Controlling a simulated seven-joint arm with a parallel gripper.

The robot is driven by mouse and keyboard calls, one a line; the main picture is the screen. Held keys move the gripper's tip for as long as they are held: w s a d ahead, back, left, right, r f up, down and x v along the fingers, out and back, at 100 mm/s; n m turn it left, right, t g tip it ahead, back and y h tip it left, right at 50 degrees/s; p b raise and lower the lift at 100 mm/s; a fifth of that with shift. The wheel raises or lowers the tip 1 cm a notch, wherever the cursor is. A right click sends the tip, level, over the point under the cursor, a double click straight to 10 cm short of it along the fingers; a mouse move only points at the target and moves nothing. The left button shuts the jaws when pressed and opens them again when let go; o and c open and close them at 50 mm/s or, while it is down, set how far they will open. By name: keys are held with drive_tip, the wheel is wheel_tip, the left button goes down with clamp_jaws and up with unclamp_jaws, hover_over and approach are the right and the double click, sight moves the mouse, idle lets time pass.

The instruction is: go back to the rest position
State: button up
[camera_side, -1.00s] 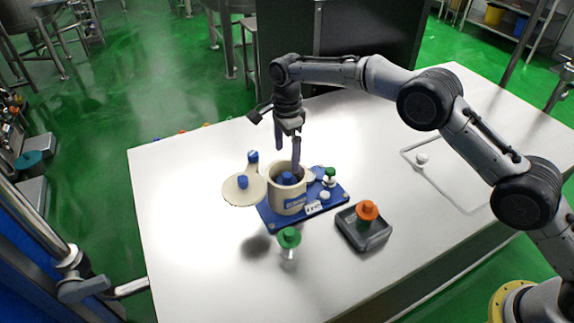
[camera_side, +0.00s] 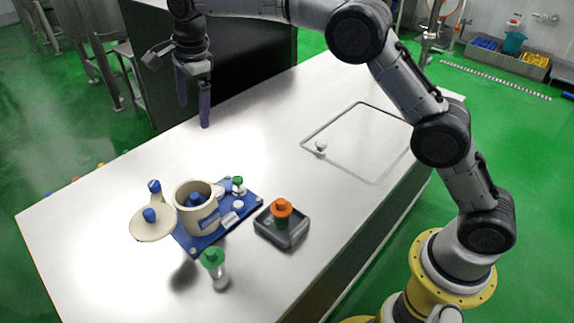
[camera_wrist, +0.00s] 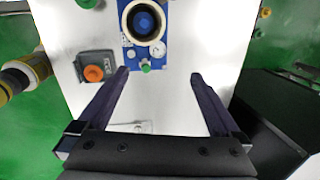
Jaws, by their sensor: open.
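My gripper (camera_side: 194,112) is open and empty, raised above the white table behind the cream pot. In the wrist view the two dark fingers (camera_wrist: 159,75) are spread apart with nothing between them. The cream pot (camera_side: 205,222) stands uncovered on a blue base plate (camera_side: 197,250), with a blue-topped item (camera_side: 194,199) inside. The pot also shows at the top of the wrist view (camera_wrist: 127,22), ahead of the fingertips and apart from them. The round cream lid (camera_side: 152,230) with its blue knob is left of the pot.
A green-capped clear vial (camera_side: 213,262) stands in front of the plate. An orange-capped item (camera_side: 281,211) sits on a dark grey tray (camera_side: 288,240). A small green-topped piece (camera_side: 238,186) is beside the pot. A small white knob (camera_side: 320,147) lies by an outlined area. The table around my gripper is clear.

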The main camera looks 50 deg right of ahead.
drive_tip(key=s+d+r+n+t, duration=0.1)
drive_tip(key=s+d+r, duration=0.3)
drive_tip(key=s+r, duration=0.15)
drive_tip(key=s+d+r+t, duration=0.1)
drive_tip(key=s+d+r, duration=0.25)
drive_tip(key=r, duration=0.35)
drive_tip(key=s+d+r+n+t, duration=0.1)
drive_tip(key=s+d+r+n, duration=0.1)
drive_tip(key=s, duration=0.5)
drive_tip(key=s+d+r+n, duration=0.1)
drive_tip(key=s+d+r, duration=0.15)
drive_tip(key=s, duration=0.35)
drive_tip(key=s+d+f+n+t, duration=0.1)
drive_tip(key=s+d+f+n, duration=0.15)
drive_tip(key=s, duration=0.45)
drive_tip(key=s+d+f+n, duration=0.1)
drive_tip(key=s+f+n, duration=0.2)
drive_tip(key=s, duration=0.3)
drive_tip(key=s+f+n, duration=0.6)
drive_tip(key=f+n, duration=0.3)
drive_tip(key=shift+s+f+g+h, duration=0.2)
drive_tip(key=shift+s+g+h, duration=0.05)
drive_tip(key=shift+g+h, duration=0.05)
drive_tip(key=shift+n, duration=0.25)
